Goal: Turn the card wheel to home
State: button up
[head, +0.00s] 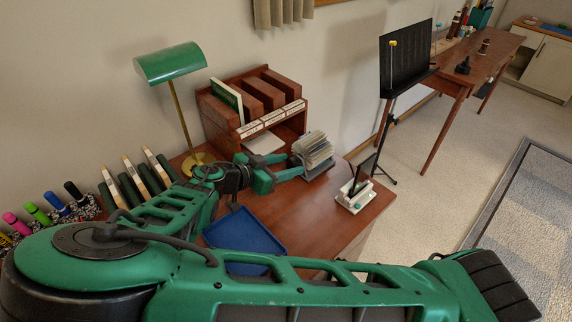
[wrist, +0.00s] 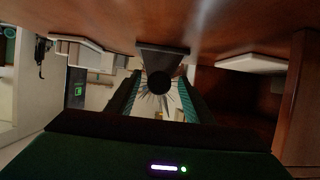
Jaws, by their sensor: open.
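The card wheel (head: 314,149), a fan of pale cards on a dark stand, stands on the wooden desk right of the organizer in the head view. My gripper (head: 289,172) is beside its left side, with the jaws open. In the wrist view the picture is inverted, with the desk top along the upper edge. There the wheel's round black knob (wrist: 159,83) shows between the two green fingers of my gripper (wrist: 160,92), with the fanned cards (wrist: 172,105) behind it. I cannot tell whether the fingers touch the knob. The lower part of the wheel is partly hidden.
A wooden organizer (head: 291,124) with labelled slots stands behind the wheel. A green lamp (head: 170,63) is at the left. A blue tray (head: 243,229) lies in front on the desk (head: 310,215). A small white device (head: 355,195) stands right, near the desk edge.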

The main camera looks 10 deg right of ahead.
jog(key=c, duration=1)
jog(key=n, duration=0.1)
jog(key=n+g+h, duration=0.1)
jog(key=shift+w+a+n, duration=0.1)
jog(key=shift+w+n, duration=0.05)
jog(key=shift+n, duration=0.15)
jog(key=shift+w+a+n+g+h, duration=0.1)
jog(key=shift+n+g+h, duration=0.6)
jog(key=shift+n, duration=0.5)
jog(key=n+g+h, duration=0.1)
jog(key=n, duration=0.2)
jog(key=shift+f, duration=0.15)
jog(key=shift+a+n+h, duration=0.1)
jog(key=shift+n+h, duration=0.6)
jog(key=shift+n, duration=0.3)
jog(key=shift+f, duration=0.1)
